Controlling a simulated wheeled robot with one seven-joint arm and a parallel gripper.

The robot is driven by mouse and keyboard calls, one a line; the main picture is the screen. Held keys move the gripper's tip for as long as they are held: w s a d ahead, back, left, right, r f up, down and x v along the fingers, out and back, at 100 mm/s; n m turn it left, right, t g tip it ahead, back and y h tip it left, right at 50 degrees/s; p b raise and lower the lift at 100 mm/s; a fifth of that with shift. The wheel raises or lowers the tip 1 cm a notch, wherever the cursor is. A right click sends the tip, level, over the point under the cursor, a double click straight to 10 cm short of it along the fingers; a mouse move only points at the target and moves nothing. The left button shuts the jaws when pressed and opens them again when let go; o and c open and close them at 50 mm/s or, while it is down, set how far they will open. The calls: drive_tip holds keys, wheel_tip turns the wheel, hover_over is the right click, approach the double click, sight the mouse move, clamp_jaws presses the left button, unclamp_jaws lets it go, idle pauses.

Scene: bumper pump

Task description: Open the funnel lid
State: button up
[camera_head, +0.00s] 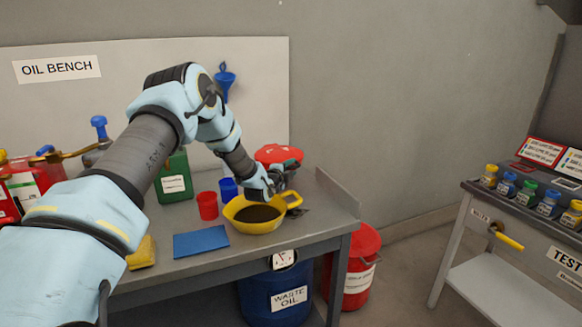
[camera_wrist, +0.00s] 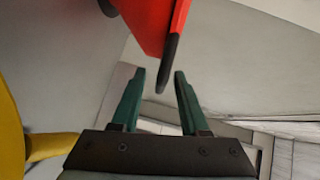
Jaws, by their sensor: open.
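A red lid-like part (camera_head: 277,153) is behind my gripper at the back right of the bench; I take it for the funnel lid. In the wrist view a red part (camera_wrist: 152,25) with a black tab (camera_wrist: 168,65) hangs from the top, its tab in line with the gap between my fingers. Whether the fingers touch the tab I cannot tell. My gripper (camera_wrist: 160,76) is open, with its green fingers apart. In the head view my gripper (camera_head: 289,172) is above the yellow pan's back edge and partly covers the red part. The funnel's body is mostly hidden.
A yellow pan (camera_head: 240,221) of dark liquid stands below my gripper. A red cup (camera_head: 207,206), blue cup (camera_head: 228,190), green can (camera_head: 174,184) and blue mat (camera_head: 201,242) are to its left. A raised bench edge (camera_head: 337,193) is at right.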

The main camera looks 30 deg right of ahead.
clamp_jaws()
idle(0.4)
idle(1.1)
